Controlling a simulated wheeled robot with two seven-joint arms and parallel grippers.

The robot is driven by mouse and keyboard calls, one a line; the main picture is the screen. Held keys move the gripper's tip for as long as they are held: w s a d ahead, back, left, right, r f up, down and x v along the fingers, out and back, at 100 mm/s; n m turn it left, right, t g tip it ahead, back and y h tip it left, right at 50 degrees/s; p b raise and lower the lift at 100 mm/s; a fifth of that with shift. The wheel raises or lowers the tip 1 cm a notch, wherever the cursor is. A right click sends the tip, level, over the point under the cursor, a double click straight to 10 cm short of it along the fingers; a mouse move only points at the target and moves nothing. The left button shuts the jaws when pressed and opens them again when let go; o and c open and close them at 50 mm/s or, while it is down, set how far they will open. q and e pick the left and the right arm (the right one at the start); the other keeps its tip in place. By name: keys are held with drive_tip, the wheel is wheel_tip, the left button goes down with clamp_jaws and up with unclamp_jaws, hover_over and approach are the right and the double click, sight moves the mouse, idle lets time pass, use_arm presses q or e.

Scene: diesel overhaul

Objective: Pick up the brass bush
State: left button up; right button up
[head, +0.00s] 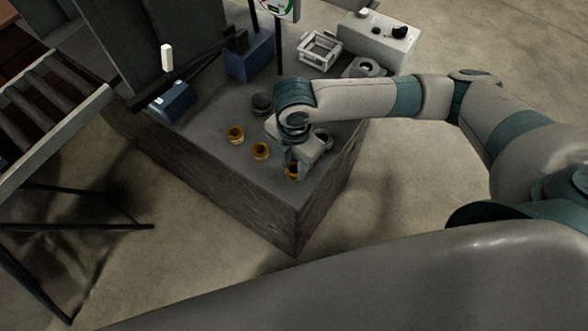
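Three brass bushes stand on the grey bench top (208,118): one at the left (236,135), one in the middle (261,152), and one nearest the front corner (291,173). My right gripper (293,167) points down at the front-corner bush and covers part of it. The fingers are small and dark here, so I cannot tell whether they are open or touch the bush. My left gripper is not in view.
A dark round cup (262,104) and a grey ring-shaped part (322,139) stand near the gripper. Blue blocks (249,58), a pale open frame (320,50) and a white box (377,38) stand farther back. A roller conveyor (45,108) is at left.

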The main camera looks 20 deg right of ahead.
drive_tip(key=shift+c, duration=1.4)
drive_tip(key=shift+r, duration=0.1)
drive_tip(key=shift+r, duration=0.55)
drive_tip(key=r, duration=0.1)
drive_tip(key=d+r+b, duration=0.1)
drive_tip(key=r, duration=0.1)
drive_tip(key=shift+s+r+b, duration=0.1)
drive_tip(key=shift+s+b, duration=0.05)
drive_tip(key=shift+b, duration=0.15)
drive_tip(key=s+d+r+b, duration=0.2)
drive_tip(key=s+d+r, duration=0.3)
drive_tip(key=d, duration=0.4)
drive_tip(key=shift+d+r, duration=0.2)
drive_tip(key=shift+r, duration=0.6)
drive_tip(key=shift+f, duration=0.1)
